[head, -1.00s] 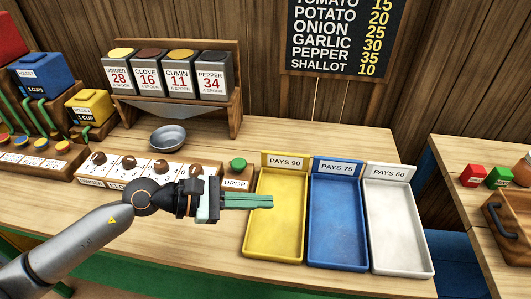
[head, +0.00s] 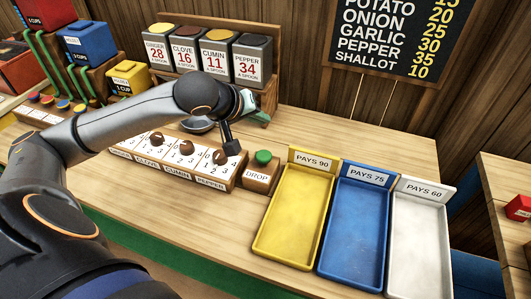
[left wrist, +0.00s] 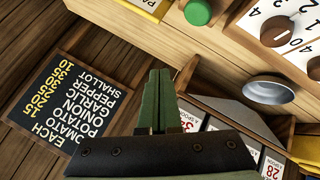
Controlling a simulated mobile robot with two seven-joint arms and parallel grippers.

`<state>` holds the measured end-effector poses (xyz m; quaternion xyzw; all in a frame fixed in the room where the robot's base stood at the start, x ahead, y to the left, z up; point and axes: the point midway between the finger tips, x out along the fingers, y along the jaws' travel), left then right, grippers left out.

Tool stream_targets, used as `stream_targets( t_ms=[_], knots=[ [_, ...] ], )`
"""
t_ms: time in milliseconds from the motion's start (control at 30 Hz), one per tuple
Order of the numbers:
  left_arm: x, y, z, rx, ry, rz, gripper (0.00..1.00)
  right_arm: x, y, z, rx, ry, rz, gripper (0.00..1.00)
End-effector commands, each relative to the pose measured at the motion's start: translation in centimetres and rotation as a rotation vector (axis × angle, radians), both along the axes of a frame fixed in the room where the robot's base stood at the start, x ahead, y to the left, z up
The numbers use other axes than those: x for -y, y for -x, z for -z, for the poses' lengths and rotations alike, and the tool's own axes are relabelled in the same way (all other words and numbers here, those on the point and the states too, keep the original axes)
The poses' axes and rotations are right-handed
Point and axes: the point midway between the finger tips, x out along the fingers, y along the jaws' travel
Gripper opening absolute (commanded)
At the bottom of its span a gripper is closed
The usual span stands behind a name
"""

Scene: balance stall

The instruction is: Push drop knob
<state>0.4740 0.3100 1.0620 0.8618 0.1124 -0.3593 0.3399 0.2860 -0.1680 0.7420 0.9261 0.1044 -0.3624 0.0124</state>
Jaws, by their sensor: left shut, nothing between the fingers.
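The drop knob (head: 263,157) is a round green button on a small wooden block labelled DROP, right of the spice dial panel. It also shows in the left wrist view (left wrist: 198,12) near the top edge, beyond the fingertips. My left gripper (head: 258,116) is behind and above the knob, near the spice bins, partly hidden by its own wrist. In the left wrist view its green fingers (left wrist: 157,80) are together with nothing between them. They are apart from the knob. My right gripper is not in view.
The dial panel (head: 170,157) has brown knobs and lies left of the drop block. A metal bowl (head: 197,125) stands behind it, under the spice bins (head: 216,52). Yellow (head: 262,232), blue (head: 326,262) and white (head: 397,278) trays lie to the right. The counter behind the trays is clear.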

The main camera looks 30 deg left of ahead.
Motion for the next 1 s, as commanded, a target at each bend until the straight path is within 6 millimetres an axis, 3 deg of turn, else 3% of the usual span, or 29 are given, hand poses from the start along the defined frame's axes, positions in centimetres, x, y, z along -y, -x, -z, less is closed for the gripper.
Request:
stream_targets(
  t_ms=[267,733,1000],
  knots=[
    [0.3,0.1,1.0,-0.002,0.003,0.002,0.00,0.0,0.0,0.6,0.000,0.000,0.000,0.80],
    [1.6,0.4,7.4,-0.002,0.004,0.011,0.00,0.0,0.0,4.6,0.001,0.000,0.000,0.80],
    [0.9,0.0,9.0,0.000,0.003,0.007,0.00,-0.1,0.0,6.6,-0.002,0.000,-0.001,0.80]
  ],
)
